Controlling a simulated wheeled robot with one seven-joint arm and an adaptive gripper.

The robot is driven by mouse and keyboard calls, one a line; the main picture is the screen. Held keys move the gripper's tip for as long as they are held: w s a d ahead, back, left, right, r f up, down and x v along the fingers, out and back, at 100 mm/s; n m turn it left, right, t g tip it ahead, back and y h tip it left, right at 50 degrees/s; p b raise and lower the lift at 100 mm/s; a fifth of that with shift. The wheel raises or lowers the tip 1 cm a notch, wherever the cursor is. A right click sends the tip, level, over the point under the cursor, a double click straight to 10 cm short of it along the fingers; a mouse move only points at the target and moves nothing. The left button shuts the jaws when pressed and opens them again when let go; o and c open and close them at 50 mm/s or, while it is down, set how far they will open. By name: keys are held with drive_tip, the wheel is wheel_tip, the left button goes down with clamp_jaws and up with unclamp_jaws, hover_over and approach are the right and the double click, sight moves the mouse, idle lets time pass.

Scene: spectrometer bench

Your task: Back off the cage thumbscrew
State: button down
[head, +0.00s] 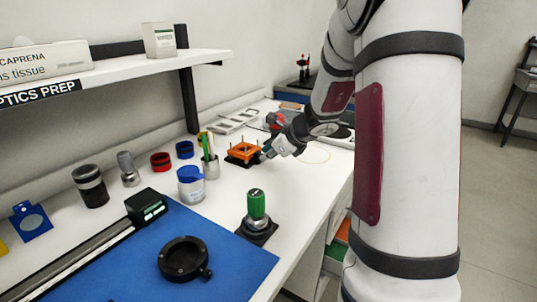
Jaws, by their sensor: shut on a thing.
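The orange cage (243,149) with thin upright posts sits on a dark base on the white bench, at the middle of the head view. My gripper (264,156) comes in from the right, and its fingertips are at the cage's right side. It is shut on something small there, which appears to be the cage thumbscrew. The thumbscrew itself is too small and too covered by the fingers to make out.
A pen cup (210,166) and a white jar with a blue lid (190,185) stand left of the cage. A green-topped post (257,206) stands nearer. A black ring mount (184,259) lies on the blue mat (232,268). A shelf (150,68) overhangs the left.

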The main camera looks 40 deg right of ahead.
drive_tip(key=shift+a+f+b, duration=0.1)
drive_tip(key=shift+f+b, duration=0.05)
drive_tip(key=shift+b, duration=1.1)
drive_tip(key=h+b, duration=0.1)
drive_tip(key=b, duration=0.2)
drive_tip(key=n+t+b, duration=0.1)
drive_tip(key=b, duration=0.3)
drive_tip(key=shift+a+f+h, duration=0.2)
drive_tip(key=shift+f+h, duration=0.05)
drive_tip(key=shift+h, duration=0.15)
drive_tip(key=n+t+h+b, duration=0.1)
drive_tip(key=b, duration=0.5)
drive_tip(key=shift+s+a+h, duration=0.1)
drive_tip(key=shift+a+h, duration=0.05)
drive_tip(key=shift+h, duration=0.15)
drive_tip(key=shift+r+n+h+b, duration=0.1)
drive_tip(key=shift+n+h+b, duration=0.25)
drive_tip(key=shift+b, duration=1.2)
drive_tip(key=c, duration=1.6)
unclamp_jaws()
drive_tip(key=shift+s, duration=0.1)
drive_tip(key=v, duration=1.2)
